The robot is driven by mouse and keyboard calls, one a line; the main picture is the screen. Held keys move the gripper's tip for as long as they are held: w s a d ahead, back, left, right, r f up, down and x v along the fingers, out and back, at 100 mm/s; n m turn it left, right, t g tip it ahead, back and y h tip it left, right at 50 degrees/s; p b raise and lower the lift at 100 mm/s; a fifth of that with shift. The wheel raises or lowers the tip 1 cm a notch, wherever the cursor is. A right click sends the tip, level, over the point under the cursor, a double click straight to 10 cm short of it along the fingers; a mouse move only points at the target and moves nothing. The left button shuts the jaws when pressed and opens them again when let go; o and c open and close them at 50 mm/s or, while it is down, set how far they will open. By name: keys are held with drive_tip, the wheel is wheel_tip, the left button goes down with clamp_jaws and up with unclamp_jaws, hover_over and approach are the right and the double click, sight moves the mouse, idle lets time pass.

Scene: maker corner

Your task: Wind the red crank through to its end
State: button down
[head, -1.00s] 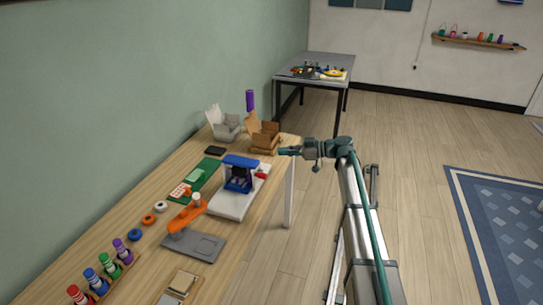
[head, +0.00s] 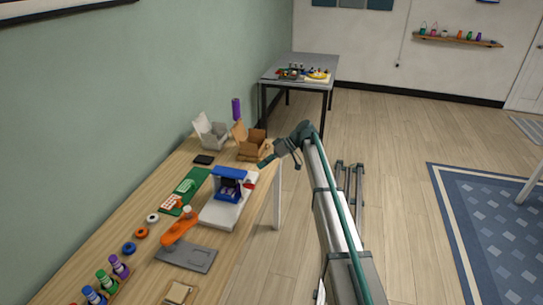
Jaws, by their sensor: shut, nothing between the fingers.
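The red crank (head: 251,180) is a small red part at the right side of a blue and white machine (head: 221,214) on the wooden table. Its handle and angle are too small to make out. My gripper (head: 263,164) is shut and empty. In the picture it is just above and to the right of the red crank, pointing down and left, near the table's right edge. I see a gap between them, but I cannot tell their true distance.
An open cardboard box (head: 250,149) stands just behind my gripper, beside a grey-white open box (head: 211,135). An orange device (head: 179,229) on a grey plate stands nearer. A green mat (head: 186,190) lies left of the machine.

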drive_tip(key=s+a+f+p, duration=0.2)
drive_tip(key=a+f, duration=0.1)
drive_tip(key=f, duration=0.2)
drive_tip(key=shift+s+f+p, duration=0.2)
drive_tip(key=shift+p, duration=0.2)
drive_tip(key=shift+f, duration=0.1)
